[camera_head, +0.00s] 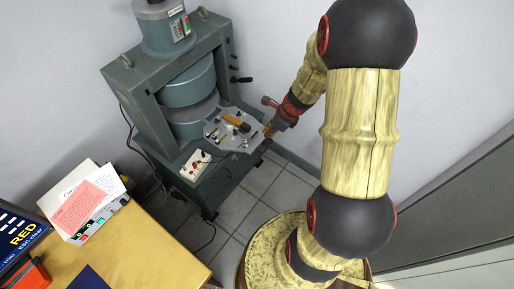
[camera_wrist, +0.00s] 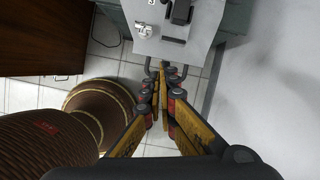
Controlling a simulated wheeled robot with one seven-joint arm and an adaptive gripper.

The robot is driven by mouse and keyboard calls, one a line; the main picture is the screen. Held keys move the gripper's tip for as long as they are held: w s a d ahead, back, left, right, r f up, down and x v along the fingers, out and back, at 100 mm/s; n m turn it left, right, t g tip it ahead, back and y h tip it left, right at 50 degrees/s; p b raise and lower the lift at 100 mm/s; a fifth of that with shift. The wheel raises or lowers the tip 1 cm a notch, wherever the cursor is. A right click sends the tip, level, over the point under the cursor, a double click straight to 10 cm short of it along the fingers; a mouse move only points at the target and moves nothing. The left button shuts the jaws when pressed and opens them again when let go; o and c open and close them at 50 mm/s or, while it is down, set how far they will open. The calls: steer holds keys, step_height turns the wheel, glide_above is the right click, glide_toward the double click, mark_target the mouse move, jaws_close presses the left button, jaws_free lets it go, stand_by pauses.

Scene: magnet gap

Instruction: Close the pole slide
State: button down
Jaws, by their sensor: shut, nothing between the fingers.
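The grey-green magnet machine (camera_head: 188,85) stands against the wall, with two round poles one above the other inside its frame. A pale slide plate (camera_head: 236,131) sticks out at the front of the machine and carries small fittings and a yellow-handled part (camera_head: 236,122). The plate's end (camera_wrist: 176,46) shows at the top of the wrist view, with a U-shaped handle below its edge. My gripper (camera_head: 268,131) is at the plate's right end. In the wrist view my gripper (camera_wrist: 165,78) has its fingertips together at the handle. I cannot tell whether they touch it.
A small white panel with red knobs (camera_head: 196,165) sits on the machine's base. Tiled floor (camera_head: 262,185) is clear before the machine. The wall is close on the right.

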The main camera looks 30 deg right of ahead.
mark_target(259, 141)
steer(key=w+f+m+b, duration=0.1)
steer(key=f, duration=0.2)
steer(key=w+f+m+b, duration=0.1)
steer(key=w+f+b, duration=0.1)
steer(key=f, duration=0.1)
steer(key=w+f+b, duration=0.1)
steer(key=f+b, duration=0.1)
steer(key=f, duration=0.1)
steer(key=shift+w+a+m, duration=0.1)
steer(key=shift+w+m, duration=0.05)
steer(key=shift+m, duration=0.25)
